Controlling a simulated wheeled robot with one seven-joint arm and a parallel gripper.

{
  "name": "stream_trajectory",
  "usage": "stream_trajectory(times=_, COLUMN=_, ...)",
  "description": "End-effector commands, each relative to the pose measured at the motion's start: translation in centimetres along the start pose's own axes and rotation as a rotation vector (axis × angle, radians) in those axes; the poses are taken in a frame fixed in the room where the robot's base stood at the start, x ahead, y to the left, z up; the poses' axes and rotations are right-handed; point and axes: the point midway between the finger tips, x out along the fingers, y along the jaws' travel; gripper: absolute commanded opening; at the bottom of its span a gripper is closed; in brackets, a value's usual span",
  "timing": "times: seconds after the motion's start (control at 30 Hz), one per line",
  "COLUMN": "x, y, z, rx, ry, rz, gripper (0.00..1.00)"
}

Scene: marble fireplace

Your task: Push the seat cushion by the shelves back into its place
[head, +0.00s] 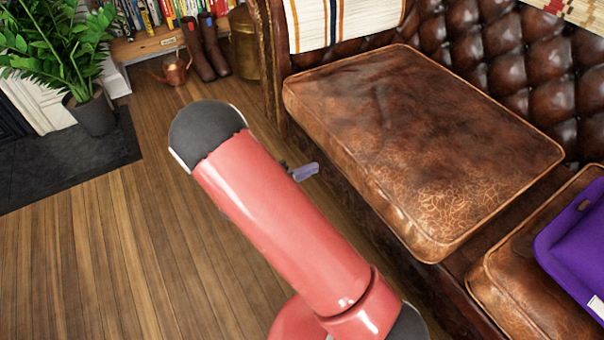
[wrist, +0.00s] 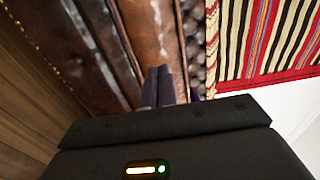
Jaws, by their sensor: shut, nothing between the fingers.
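The brown leather seat cushion (head: 420,150) lies on the tufted sofa at the end nearest the shelves (head: 160,42). It sits somewhat askew, with its front side out at the sofa's front rail and a dark gap between it and the neighbouring cushion (head: 500,300). My gripper (head: 305,172) is mostly hidden behind my red arm; its purple-grey fingertips show beside the cushion's front face. In the wrist view, the shut, empty fingers (wrist: 166,85) point at brown leather (wrist: 150,35). I cannot tell whether they touch it.
A purple item (head: 575,245) lies on the neighbouring cushion. A striped cloth (head: 320,20) hangs over the sofa's arm. Boots (head: 200,50), a copper watering can (head: 175,68) and a potted plant (head: 92,110) stand near the shelves. The wooden floor (head: 90,260) at left is clear.

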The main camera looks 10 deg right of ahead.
Motion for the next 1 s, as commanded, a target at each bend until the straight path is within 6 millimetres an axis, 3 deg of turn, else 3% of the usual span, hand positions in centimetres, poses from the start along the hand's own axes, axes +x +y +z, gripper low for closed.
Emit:
stream_trajectory(times=0.5, x=0.1, y=0.0, z=0.0, rx=0.000, ry=0.000, rz=-0.001, gripper=0.00)
stream_trajectory(times=1.0, x=1.6, y=-0.1, z=0.0, rx=-0.001, ry=0.001, rz=-0.002, gripper=0.00)
